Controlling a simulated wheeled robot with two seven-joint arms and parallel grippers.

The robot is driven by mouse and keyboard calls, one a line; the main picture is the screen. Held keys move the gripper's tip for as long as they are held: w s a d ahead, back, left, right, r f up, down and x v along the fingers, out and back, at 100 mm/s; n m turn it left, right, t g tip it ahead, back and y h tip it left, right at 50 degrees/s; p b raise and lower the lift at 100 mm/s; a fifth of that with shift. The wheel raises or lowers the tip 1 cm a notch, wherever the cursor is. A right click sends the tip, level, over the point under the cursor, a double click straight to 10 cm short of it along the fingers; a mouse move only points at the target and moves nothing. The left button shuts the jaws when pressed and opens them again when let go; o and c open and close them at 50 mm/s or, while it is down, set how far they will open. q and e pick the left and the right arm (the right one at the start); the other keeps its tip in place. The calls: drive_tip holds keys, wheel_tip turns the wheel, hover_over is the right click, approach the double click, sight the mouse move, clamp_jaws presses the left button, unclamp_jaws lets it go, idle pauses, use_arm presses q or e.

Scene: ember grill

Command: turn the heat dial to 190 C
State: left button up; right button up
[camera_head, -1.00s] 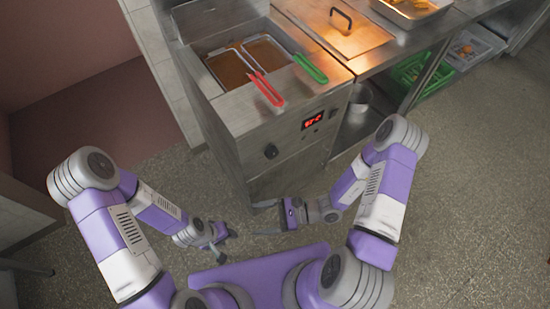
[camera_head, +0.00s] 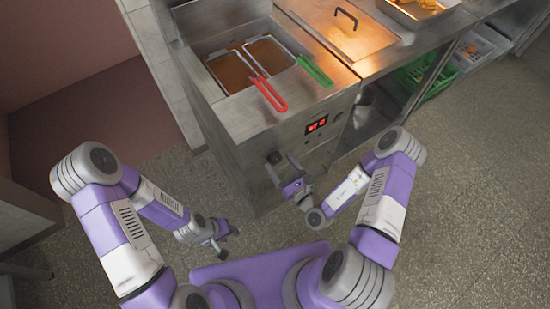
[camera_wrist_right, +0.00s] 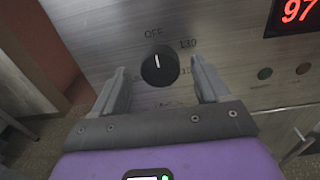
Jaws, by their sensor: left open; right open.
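The heat dial (camera_wrist_right: 160,67) is a round black knob with a white pointer line on the fryer's steel front panel. In the right wrist view its pointer aims up, close to the OFF mark. A 130 mark shows to its upper right; the lower marks are partly hidden or hard to read. My right gripper (camera_wrist_right: 158,88) is open, its two fingers on either side of the dial, apart from it. In the head view my right gripper (camera_head: 283,166) is in front of the panel and mostly hides the dial. My left gripper (camera_head: 223,241) is open, low and away from the fryer.
The fryer (camera_head: 240,121) holds two oil baskets with a red handle (camera_head: 269,94) and a green handle (camera_head: 314,71) overhanging the front top.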

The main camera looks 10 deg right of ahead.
drive_tip(key=shift+w+a, duration=0.25)
drive_tip(key=shift+w, duration=0.4)
drive_tip(key=shift+s, duration=0.1)
drive_tip(key=c, duration=1)
drive_tip(key=shift+r, duration=0.1)
